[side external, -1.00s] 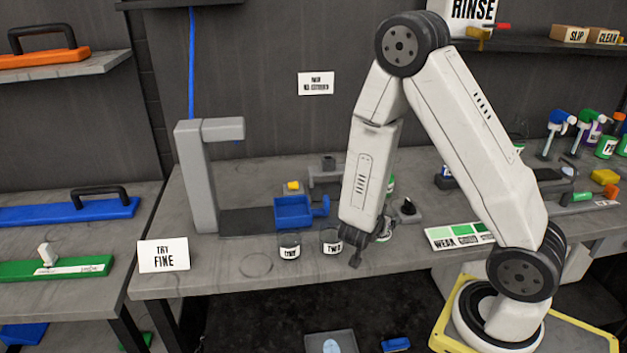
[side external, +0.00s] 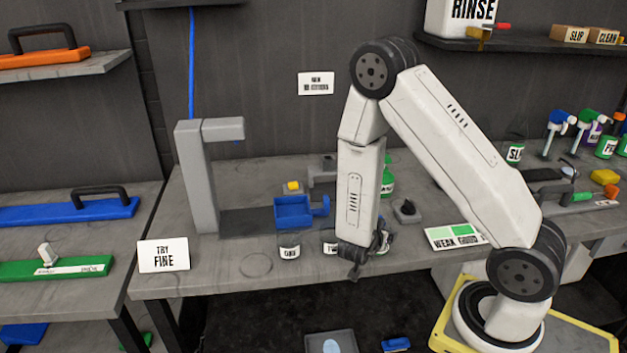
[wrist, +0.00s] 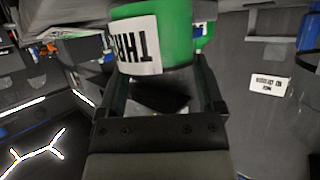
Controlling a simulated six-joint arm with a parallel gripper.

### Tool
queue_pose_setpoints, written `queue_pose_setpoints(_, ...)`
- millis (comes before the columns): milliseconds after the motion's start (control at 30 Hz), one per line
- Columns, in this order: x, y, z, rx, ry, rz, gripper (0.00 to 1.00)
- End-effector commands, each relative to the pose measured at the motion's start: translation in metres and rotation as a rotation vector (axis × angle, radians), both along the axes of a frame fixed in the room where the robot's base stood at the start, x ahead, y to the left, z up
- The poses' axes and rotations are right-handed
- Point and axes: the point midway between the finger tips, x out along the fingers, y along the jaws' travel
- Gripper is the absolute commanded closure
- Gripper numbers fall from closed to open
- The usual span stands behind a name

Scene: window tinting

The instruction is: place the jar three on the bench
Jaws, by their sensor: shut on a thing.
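Jar three (wrist: 150,45), with green contents and a white label reading "THR", sits between the fingers of my gripper (wrist: 160,95) in the wrist view. My gripper is shut on it. In the side view my gripper (side external: 368,255) is low at the front edge of the bench (side external: 215,272), and jar three is mostly hidden behind it. I cannot tell whether the jar touches the bench. Jar one (side external: 289,247) stands upright on the bench to the left. Jar two (side external: 328,244) stands between it and my gripper, partly covered by my arm.
A green bottle (side external: 388,182) is behind my arm. Bare bench with a faint ring lies left of jar one.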

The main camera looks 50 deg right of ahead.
Motion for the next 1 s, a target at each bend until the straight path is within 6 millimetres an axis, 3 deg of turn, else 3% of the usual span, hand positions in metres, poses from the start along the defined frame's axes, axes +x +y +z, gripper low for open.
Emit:
queue_pose_setpoints(333,0.0,0.0,-0.003,-0.001,0.0,0.0,0.75)
queue_pose_setpoints(367,0.0,0.0,-0.003,0.0,-0.001,0.0,0.04)
queue_pose_setpoints(400,0.0,0.0,-0.003,0.0,-0.001,0.0,0.0)
queue_pose_setpoints(833,0.0,0.0,0.001,0.0,-0.001,0.0,0.0)
queue_pose_setpoints(1000,0.0,0.011,0.006,0.0,-0.001,0.003,0.0)
